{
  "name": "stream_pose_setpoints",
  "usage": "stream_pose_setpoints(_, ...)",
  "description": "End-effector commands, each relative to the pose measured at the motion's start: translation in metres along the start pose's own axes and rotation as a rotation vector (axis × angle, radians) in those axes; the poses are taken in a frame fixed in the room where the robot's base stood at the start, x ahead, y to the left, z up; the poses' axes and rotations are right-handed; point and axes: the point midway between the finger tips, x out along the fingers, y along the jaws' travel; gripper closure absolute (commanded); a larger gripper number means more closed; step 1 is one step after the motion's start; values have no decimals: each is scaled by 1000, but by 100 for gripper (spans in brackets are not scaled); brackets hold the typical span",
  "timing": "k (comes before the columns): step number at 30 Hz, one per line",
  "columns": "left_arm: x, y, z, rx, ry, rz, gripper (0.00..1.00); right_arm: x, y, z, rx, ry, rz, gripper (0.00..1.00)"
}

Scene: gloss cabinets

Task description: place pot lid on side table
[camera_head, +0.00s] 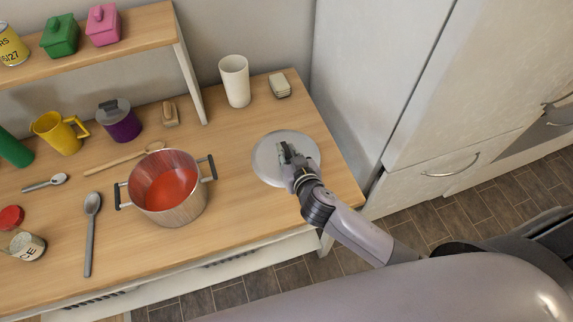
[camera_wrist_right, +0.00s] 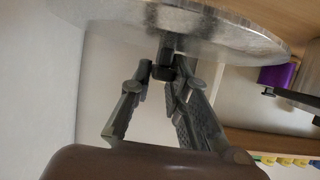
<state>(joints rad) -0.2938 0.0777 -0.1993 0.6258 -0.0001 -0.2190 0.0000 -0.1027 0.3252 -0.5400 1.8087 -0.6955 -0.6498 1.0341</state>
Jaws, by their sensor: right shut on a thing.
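The round grey metal pot lid (camera_head: 266,163) is at the right end of the wooden tabletop (camera_head: 245,215), right of the steel pot (camera_head: 172,208) that holds red contents. My right gripper (camera_head: 287,154) reaches over the lid from the lower right and is shut on its knob. In the right wrist view the gripper fingers (camera_wrist_right: 160,80) close around the dark knob under the lid's disc (camera_wrist_right: 225,32). I cannot tell whether the lid touches the tabletop or hangs just above it. My left gripper is not in view.
A white cup (camera_head: 235,82) and a small stacked block (camera_head: 280,85) stand behind the lid. A wooden spoon (camera_head: 120,160), purple pot (camera_head: 120,120) and yellow mug (camera_head: 58,131) are farther left. A tall pale cabinet (camera_head: 440,85) stands right of the table.

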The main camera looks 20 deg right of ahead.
Motion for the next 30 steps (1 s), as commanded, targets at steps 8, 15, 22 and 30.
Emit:
stream_pose_setpoints(8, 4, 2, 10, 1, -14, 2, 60, 13, -1, 28, 0, 3, -2, 100)
stream_pose_setpoints(15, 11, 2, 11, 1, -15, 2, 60, 25, -1, 58, 0, 3, -1, 100)
stream_pose_setpoints(22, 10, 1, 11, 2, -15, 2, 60, 26, -1, 60, 0, 4, -2, 100)
stream_pose_setpoints(30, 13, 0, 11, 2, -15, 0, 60, 26, -1, 63, 1, 1, -2, 78)
